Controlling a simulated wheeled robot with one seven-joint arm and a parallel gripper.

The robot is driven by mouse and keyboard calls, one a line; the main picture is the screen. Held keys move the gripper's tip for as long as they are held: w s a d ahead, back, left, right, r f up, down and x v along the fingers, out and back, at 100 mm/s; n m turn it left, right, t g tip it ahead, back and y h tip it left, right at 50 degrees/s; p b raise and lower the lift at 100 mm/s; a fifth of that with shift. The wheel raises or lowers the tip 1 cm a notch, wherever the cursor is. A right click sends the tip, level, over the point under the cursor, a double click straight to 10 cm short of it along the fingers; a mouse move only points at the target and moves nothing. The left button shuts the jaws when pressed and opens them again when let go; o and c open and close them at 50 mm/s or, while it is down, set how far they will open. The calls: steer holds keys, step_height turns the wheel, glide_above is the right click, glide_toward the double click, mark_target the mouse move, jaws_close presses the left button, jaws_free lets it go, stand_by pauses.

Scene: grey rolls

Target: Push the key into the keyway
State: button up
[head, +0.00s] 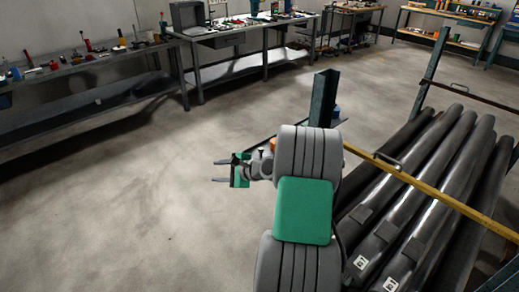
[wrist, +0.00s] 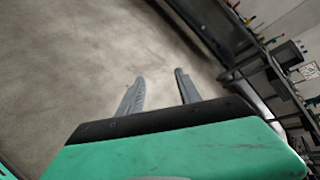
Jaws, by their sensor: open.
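My gripper (head: 222,171) is in the middle of the head view, held out to the left of my arm over bare floor. Its two grey fingers are apart with nothing between them. In the wrist view the open fingers (wrist: 158,88) point at empty floor and toward a bench. I cannot make out a key or a keyway in either view. My arm hides part of the scene behind it.
Large grey rolls (head: 425,185) lie in a rack at the right, with a yellow bar (head: 420,187) across it. A green post (head: 323,98) stands behind my arm. Benches with tools (head: 262,29) line the back and left. The floor (head: 120,200) at left is clear.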

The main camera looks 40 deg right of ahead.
steer(key=s+d+m+t+h, duration=0.1)
steer(key=s+d+m+t, duration=0.15)
steer(key=d+m, duration=0.5)
steer(key=m+t+h, duration=0.4)
steer(key=m, duration=0.3)
glide_toward(262, 150)
steer(key=w, duration=0.3)
steer(key=shift+g, duration=0.25)
steer(key=w, duration=0.2)
steer(key=w+p, duration=0.1)
steer(key=w, duration=0.4)
steer(key=shift+d+r+p, duration=0.3)
steer(key=shift+d, duration=0.05)
steer(key=shift+w+d, duration=0.1)
steer(key=shift+w, duration=0.35)
steer(key=shift+c, duration=0.3)
jaws_close()
